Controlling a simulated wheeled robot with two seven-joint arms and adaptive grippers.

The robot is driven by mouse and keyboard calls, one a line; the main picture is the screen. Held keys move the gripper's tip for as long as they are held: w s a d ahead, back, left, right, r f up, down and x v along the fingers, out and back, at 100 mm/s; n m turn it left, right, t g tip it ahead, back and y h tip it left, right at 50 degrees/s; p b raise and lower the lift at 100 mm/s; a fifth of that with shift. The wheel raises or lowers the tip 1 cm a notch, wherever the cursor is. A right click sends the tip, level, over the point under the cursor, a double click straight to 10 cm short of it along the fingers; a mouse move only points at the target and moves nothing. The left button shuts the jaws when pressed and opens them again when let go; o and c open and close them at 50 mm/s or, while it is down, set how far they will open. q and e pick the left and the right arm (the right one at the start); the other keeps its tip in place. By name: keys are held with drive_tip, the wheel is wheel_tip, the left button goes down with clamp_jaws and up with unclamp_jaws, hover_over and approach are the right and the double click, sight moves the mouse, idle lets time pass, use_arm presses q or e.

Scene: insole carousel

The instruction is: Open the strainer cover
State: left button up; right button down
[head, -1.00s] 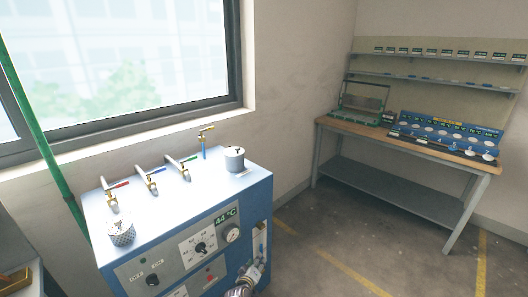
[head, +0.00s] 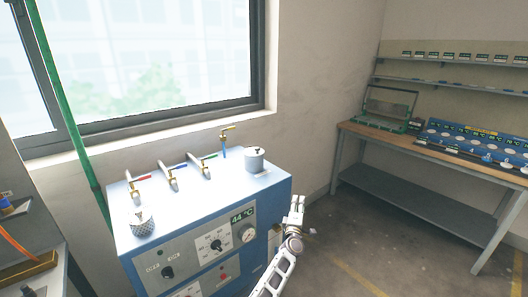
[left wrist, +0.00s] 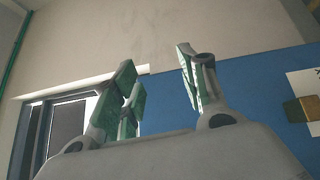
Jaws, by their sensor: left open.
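A grey cylindrical pot with a lid and a small dark knob (head: 255,161) stands at the back right of the blue machine's top (head: 215,197); its lid looks closed. A smaller mesh-sided cup (head: 141,224) stands at the front left of the top. I cannot tell for sure which of them is the strainer. My left gripper (head: 296,203) is beside the machine's right side, apart from both. In the left wrist view its fingers (left wrist: 160,85) are spread and empty, with green pads, before a blue surface (left wrist: 250,85). My right gripper is not seen.
A brass piece (left wrist: 299,110) is at the right of the wrist view. A workbench (head: 430,148) stands at the right; floor between is clear.

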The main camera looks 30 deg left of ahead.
use_arm(q)
drive_tip(key=s+a+r+n+g+y+b, duration=0.1)
drive_tip(key=a+r+n+y, duration=0.3)
drive_tip(key=r+n, duration=0.5)
drive_tip(key=s+a+r+n+g+y, duration=0.2)
drive_tip(key=a+r+n+g+y, duration=0.2)
drive_tip(key=a+r+n, duration=0.5)
drive_tip(key=r+n, duration=0.1)
drive_tip(key=n, duration=0.4)
drive_tip(key=shift+s+a+r+n+g+b, duration=0.2)
drive_tip(key=shift+s+n+g+b, duration=0.1)
drive_tip(key=shift+s+n+b, duration=0.1)
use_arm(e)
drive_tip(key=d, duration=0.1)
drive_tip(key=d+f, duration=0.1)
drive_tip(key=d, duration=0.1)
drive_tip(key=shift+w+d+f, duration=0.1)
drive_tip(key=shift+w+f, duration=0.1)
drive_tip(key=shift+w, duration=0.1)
